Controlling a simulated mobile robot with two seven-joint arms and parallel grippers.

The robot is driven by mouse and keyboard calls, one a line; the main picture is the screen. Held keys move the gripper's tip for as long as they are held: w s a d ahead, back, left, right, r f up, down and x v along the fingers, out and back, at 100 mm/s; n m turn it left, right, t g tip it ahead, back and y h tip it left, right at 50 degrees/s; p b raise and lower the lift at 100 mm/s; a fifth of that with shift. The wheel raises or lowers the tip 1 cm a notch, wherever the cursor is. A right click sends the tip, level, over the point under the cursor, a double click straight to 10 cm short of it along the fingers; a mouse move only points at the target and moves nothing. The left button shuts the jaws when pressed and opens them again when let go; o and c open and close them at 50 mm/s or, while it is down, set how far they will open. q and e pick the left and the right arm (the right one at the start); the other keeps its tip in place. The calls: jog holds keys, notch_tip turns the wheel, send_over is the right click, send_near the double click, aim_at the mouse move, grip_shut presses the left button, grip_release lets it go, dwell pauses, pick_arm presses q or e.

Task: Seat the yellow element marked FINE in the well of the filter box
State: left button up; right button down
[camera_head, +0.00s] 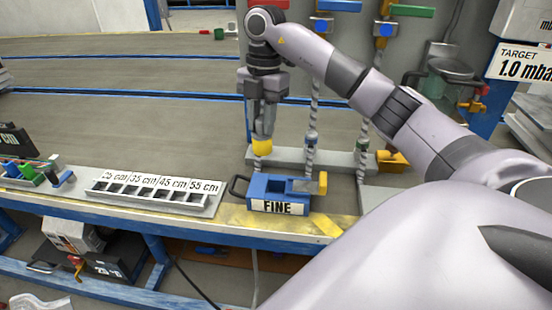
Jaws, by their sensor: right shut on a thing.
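My right gripper (262,135) points down and is shut on the yellow element (262,147). The fingers hide its upper part, and no marking on it can be read. The blue filter box (252,197) stands on the bench below, with a white FINE label (277,207) on its front. Its top has dark openings. In the picture the element appears above the box's left rear part, with a gap between them. A dark handle shows at the box's left and a yellow part (323,183) at its right end. My left gripper is not in view.
A white slotted rack (152,200) marked with cm lengths lies left of the box. Grey blocks and hoses stand behind it, with a yellow part (391,162) at right. The blue bench edge (190,228) runs in front. My right arm covers the right side.

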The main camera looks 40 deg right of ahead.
jog(key=m, duration=0.1)
jog(key=d+m, duration=0.1)
jog(key=m, duration=0.2)
jog(key=shift+w+d+t, duration=0.1)
jog(key=shift+d+t, duration=0.2)
jog(key=d+m, duration=0.1)
jog(key=m, duration=0.3)
jog(key=m+b, duration=0.6)
send_over(276, 177)
jog(key=s+a, duration=0.3)
notch_tip(276, 177, down, 15)
jog(key=shift+t+h, duration=0.3)
jog(key=shift+t, duration=0.2)
jog(key=f, duration=0.2)
jog(key=f+b, duration=0.1)
jog(key=f, duration=0.1)
jog(key=shift+d+f, duration=0.2)
jog(key=shift+f, duration=0.35)
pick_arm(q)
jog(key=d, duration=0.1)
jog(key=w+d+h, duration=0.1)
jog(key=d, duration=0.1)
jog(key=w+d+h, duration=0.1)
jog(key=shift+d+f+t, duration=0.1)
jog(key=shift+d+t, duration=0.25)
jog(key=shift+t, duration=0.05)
pick_arm(e)
jog(key=shift+r, duration=0.1)
